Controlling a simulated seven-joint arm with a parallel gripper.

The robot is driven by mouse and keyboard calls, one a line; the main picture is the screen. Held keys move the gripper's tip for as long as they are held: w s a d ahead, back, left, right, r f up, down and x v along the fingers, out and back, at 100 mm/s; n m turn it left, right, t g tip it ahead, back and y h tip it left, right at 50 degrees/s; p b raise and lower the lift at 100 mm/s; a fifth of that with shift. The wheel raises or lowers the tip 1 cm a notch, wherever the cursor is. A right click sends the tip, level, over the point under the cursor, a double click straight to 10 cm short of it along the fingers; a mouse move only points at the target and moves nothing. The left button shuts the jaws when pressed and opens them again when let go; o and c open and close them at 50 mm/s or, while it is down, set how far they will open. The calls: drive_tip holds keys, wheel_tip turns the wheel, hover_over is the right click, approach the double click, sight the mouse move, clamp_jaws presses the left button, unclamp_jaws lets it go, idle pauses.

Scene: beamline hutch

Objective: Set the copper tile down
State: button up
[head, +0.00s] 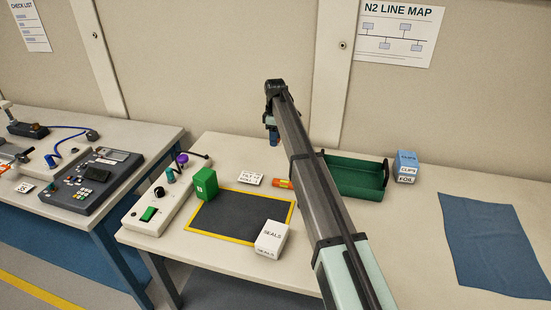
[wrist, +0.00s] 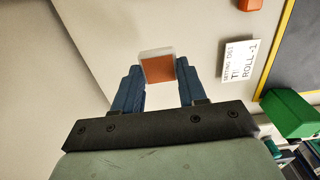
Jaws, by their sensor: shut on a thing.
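The copper tile (wrist: 158,69) shows in the wrist view as a small orange-brown square face with a pale edge. My gripper (wrist: 160,78) is shut on it, with one blue finger at each side of the tile. In the head view my gripper (head: 272,136) is over the back part of the bench, behind the white card. The tile cannot be made out in the head view. How high it is above the bench top is hard to tell.
The bench (head: 225,262) bears a dark mat (head: 238,222) with a yellow border, a green block (head: 205,184), a white SEALS box (head: 271,239), a white card (head: 251,179), an orange item (head: 284,184), a green tray (head: 355,178), labelled boxes (head: 406,167) and a blue cloth (head: 495,243).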

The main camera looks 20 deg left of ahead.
sight(275, 161)
drive_tip(key=shift+f, duration=4.3)
drive_tip(key=shift+f, duration=0.1)
drive_tip(key=o, duration=1.1)
wheel_tip(275, 161, up, 12)
drive_tip(key=shift+r, duration=0.1)
